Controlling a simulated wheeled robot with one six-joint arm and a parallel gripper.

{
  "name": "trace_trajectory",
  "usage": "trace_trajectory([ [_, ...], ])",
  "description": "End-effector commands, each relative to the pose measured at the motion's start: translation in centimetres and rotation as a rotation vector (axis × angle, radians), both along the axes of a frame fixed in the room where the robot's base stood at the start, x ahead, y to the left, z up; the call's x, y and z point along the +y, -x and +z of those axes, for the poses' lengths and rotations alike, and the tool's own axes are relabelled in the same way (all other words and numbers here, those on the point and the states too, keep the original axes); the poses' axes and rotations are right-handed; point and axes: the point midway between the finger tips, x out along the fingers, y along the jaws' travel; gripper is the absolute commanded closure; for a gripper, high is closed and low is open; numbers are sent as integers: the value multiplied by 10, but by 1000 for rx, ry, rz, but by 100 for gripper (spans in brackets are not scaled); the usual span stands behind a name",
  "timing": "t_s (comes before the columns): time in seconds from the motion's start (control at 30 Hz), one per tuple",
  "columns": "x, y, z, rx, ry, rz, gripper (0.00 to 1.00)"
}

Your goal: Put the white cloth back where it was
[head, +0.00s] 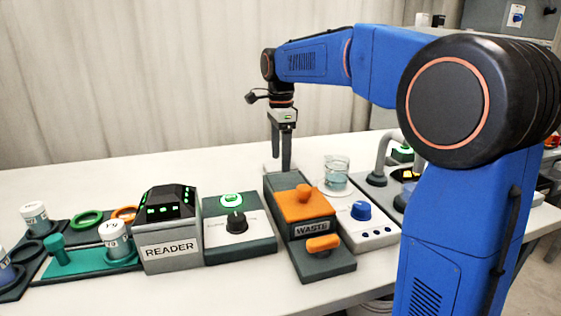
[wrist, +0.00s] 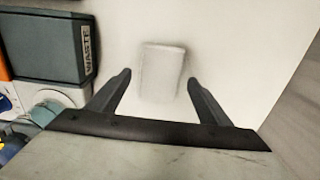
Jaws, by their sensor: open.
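The white cloth (wrist: 161,66) is a small pale folded rectangle lying flat on the white table in the wrist view. My gripper (wrist: 160,78) is open, with one finger on each side of the cloth and a visible gap to both. In the head view my gripper (head: 283,162) points straight down behind the waste box. The cloth is mostly hidden or hard to make out there.
The waste box (head: 312,229) with orange handles stands right in front of my gripper. A glass beaker (head: 337,171) is close on its right, beside a blue-knob unit (head: 361,211). The reader (head: 170,248) is further left. The table behind is clear.

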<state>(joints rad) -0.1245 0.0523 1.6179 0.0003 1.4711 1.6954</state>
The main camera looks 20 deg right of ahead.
Motion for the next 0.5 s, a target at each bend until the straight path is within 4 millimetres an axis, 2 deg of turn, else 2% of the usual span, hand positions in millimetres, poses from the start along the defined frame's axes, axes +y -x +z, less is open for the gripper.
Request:
trace_trajectory([
  [0.3,0,-1,62,-2,0,0,27],
  [0.5,0,-1,90,-2,0,0,27],
])
